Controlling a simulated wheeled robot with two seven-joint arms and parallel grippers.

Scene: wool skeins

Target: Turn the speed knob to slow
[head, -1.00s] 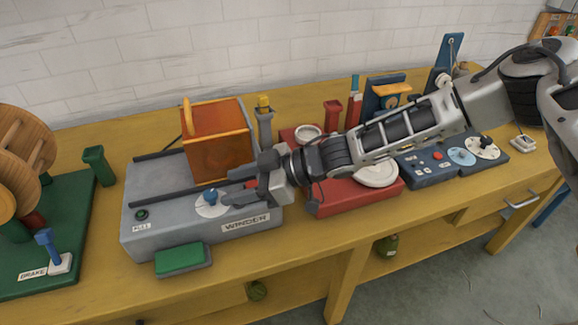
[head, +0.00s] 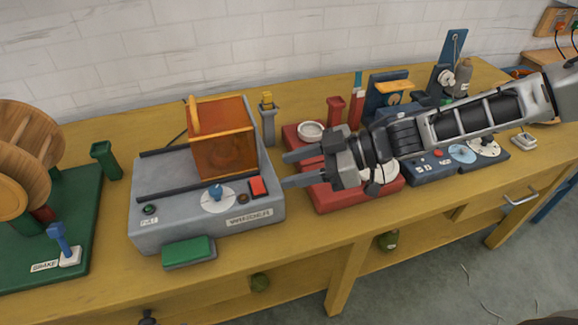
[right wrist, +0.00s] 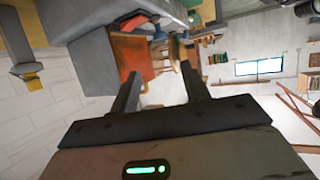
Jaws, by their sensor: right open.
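A blue knob (head: 215,191) stands on a white round dial (head: 222,204) on top of the grey winder (head: 165,190). I cannot read the dial's marks or tell which way the knob points. My right gripper (head: 286,169) is open and empty. Its fingers point left, just right of the winder and apart from the knob. The right wrist view also shows its two spread fingers (right wrist: 153,60) with nothing between them. My left gripper is out of view.
A red square button (head: 258,187) and an orange box (head: 222,145) are on the winder near the knob. A green pedal (head: 188,252) is in front. A red base (head: 325,203) lies under my right gripper. A dark panel (head: 425,172) with dials stands further right.

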